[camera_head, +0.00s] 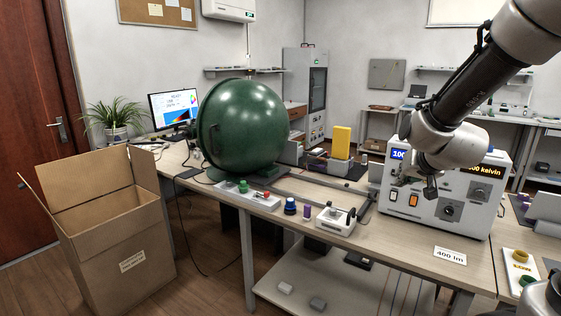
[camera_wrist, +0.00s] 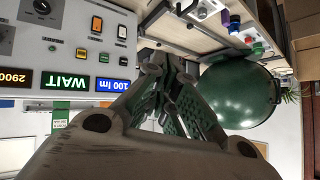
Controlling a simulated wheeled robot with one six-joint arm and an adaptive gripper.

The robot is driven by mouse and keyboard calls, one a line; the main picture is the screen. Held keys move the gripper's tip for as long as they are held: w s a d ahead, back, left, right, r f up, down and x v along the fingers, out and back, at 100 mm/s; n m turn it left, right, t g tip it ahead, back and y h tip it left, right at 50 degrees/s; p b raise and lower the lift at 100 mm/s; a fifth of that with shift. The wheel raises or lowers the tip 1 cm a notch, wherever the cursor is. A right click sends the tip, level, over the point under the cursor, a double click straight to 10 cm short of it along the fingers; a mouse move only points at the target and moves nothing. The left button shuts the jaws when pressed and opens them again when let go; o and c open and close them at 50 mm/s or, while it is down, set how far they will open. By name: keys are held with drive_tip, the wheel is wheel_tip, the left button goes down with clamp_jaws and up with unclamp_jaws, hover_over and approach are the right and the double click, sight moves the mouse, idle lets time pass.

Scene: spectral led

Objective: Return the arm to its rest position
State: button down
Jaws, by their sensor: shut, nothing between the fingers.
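My arm reaches in from the upper right in the head view, bent over the bench. My gripper (camera_head: 430,188) points down in front of a white instrument box (camera_head: 455,210) with lit displays. In the wrist view my gripper (camera_wrist: 172,85) has its fingers drawn together with nothing held. The wrist view is upside down; the instrument's displays (camera_wrist: 70,82) read "WAIT" and "100 lm" there. In the head view the arm hides part of the displays.
A large green sphere (camera_head: 240,130) stands on the bench left of my gripper. A small white fixture (camera_head: 336,221), a purple cylinder (camera_head: 307,212) and a yellow block (camera_head: 341,142) are on the bench. An open cardboard box (camera_head: 120,250) is on the floor at left.

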drive_tip(key=s+d+r+n+g, duration=0.1)
drive_tip(key=s+r+g, duration=0.1)
drive_tip(key=s, duration=1.2)
drive_tip(key=s+d+r+n+g, duration=0.2)
drive_tip(key=s+r+g, duration=0.1)
drive_tip(key=s, duration=1.1)
drive_tip(key=shift+g, duration=0.5)
